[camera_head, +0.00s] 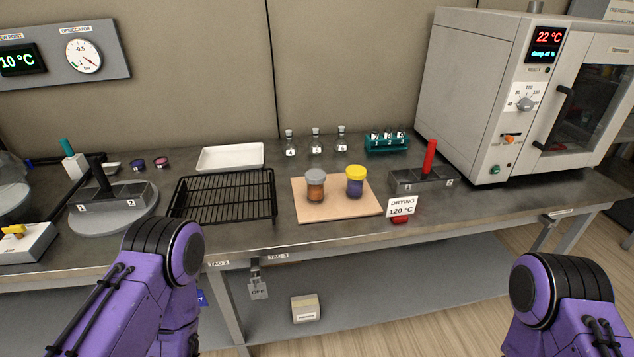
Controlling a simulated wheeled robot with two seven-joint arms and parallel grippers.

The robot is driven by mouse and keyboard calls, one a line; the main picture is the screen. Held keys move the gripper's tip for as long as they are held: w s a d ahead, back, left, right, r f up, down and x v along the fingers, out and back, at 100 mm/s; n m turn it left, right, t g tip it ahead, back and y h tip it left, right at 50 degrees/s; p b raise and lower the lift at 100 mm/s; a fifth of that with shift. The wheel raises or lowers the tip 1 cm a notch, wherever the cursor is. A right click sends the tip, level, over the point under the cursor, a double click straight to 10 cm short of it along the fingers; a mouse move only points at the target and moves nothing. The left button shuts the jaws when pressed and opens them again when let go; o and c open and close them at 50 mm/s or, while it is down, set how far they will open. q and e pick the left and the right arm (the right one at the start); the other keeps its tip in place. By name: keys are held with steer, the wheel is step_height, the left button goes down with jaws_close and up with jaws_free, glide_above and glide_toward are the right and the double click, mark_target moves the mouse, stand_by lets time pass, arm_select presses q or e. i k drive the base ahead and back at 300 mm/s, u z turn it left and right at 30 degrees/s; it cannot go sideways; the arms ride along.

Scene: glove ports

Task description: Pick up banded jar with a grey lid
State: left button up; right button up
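A jar with a grey lid (315,187) stands upright on a tan board (334,210) on the bench. Its body looks orange-brown, with a band around it that is too small to make out clearly. A second jar with a yellow lid and dark purple body (355,184) stands just to its right, apart from it. My purple arm links show at the lower left and lower right, well short of the jars. Neither gripper shows in the head view.
A black wire rack (224,197) lies left of the board, with a white tray (230,157) behind it. Small flasks (315,142) and a teal vial rack (387,142) stand behind.

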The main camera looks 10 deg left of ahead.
mark_target(316, 195)
steer(key=z, duration=2.75)
steer(key=k, duration=2.15)
steer(key=u, duration=1.1)
